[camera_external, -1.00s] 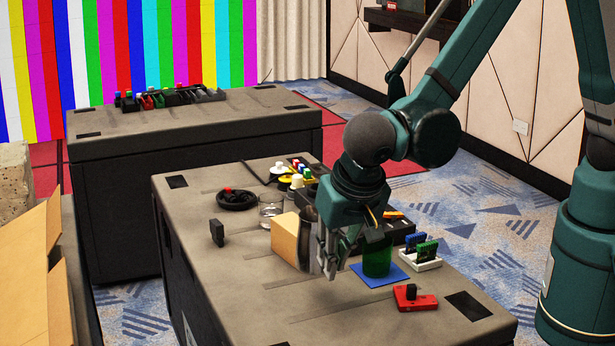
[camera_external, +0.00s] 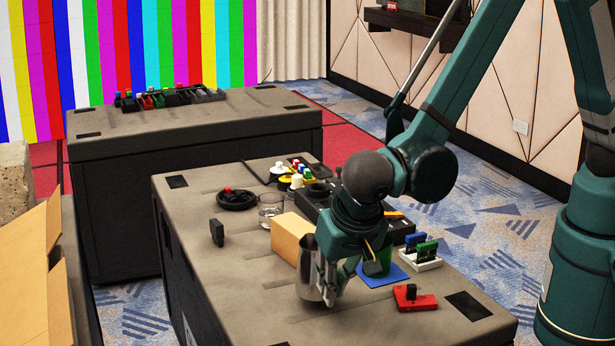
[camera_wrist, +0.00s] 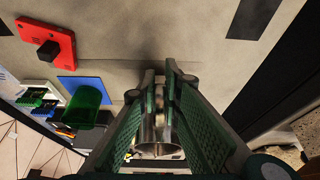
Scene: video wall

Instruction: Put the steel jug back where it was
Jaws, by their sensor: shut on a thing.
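The steel jug (camera_external: 309,272) is upright beside the front right of a tan box in the external view. My gripper (camera_external: 328,288) is shut on the jug at its right side. In the wrist view the shiny jug (camera_wrist: 156,128) shows between the two green fingers of my gripper (camera_wrist: 160,78). The fingers hide part of the jug. I cannot tell whether its base touches the table top (camera_external: 250,285) or hangs just above it.
The tan box (camera_external: 291,238) stands close behind the jug. A green cup (camera_wrist: 88,97) on a blue mat (camera_external: 396,277) is to the right. A red block with a black knob (camera_external: 414,298) is at the front right. A clear glass (camera_external: 270,212) stands behind. The front left tabletop is clear.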

